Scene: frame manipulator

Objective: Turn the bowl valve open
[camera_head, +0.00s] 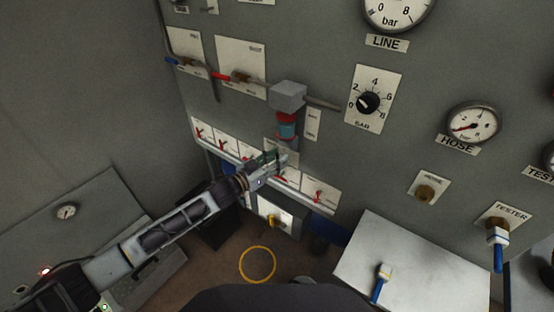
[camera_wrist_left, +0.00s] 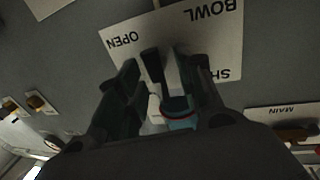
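The bowl valve's white plate (camera_wrist_left: 215,45) is in the left wrist view, upside down, with BOWL, OPEN and part of SHUT readable. My left gripper (camera_wrist_left: 174,68) reaches over this plate, and a pale narrow piece shows between its fingers. I cannot tell whether that piece is the valve handle or whether the fingers touch it. In the head view my left gripper (camera_head: 279,162) is just below the teal and red filter bowl (camera_head: 287,128), and it hides the bowl valve. My right gripper is not in view.
A grey block (camera_head: 288,95) with pipes sits above the bowl. A row of white plates with red handles (camera_head: 318,196) flanks the gripper. A regulator knob (camera_head: 368,103) and gauges are to the right. A pale worktop (camera_head: 420,265) juts out at lower right.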

